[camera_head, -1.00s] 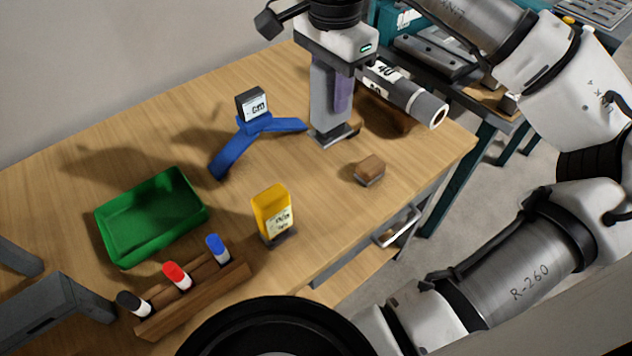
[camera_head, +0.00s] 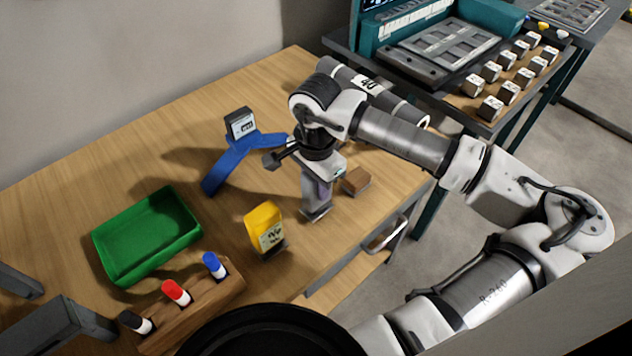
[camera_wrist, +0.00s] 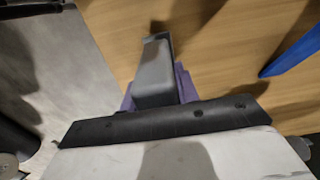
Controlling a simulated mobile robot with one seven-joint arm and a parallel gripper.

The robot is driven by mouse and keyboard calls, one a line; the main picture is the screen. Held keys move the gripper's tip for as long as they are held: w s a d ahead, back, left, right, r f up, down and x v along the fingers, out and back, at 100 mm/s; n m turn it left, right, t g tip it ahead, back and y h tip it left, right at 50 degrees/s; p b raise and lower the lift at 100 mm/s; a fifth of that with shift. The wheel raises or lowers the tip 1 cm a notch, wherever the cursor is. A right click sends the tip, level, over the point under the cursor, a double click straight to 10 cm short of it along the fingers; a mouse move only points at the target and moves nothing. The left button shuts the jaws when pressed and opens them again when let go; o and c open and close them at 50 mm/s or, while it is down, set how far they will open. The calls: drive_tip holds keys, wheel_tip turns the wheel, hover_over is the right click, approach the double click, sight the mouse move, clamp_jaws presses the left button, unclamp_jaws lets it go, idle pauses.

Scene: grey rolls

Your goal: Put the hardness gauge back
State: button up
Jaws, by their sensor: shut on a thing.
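My gripper (camera_head: 316,211) points down over the front right part of the table. It is shut on a purple thing (camera_head: 324,190), mostly hidden behind the grey fingers. In the wrist view, purple edges (camera_wrist: 186,84) show on both sides of the near finger. I cannot tell for sure whether this is the hardness gauge, nor whether its lower end touches the table. A yellow device (camera_head: 264,224) with a pale label stands upright on a dark base left of my gripper. A blue stand (camera_head: 232,160) with a small grey display (camera_head: 240,124) stands behind and to the left.
A brown block (camera_head: 356,181) lies close right of my gripper. A green tray (camera_head: 150,240) and a wooden rack (camera_head: 200,305) with black, red and blue-capped markers are at left. A grey roll (camera_head: 385,98) lies at the back right. The table's front edge and drawer handle (camera_head: 384,236) are near.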

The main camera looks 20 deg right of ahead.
drive_tip(key=shift+f, duration=0.5)
drive_tip(key=shift+f+b, duration=0.2)
drive_tip(key=shift+b, duration=0.1)
drive_tip(key=o, duration=0.9)
drive_tip(key=shift+r, duration=0.1)
wheel_tip(320, 180, up, 12)
drive_tip(key=shift+r+b, duration=0.1)
drive_tip(key=shift+b, duration=0.75)
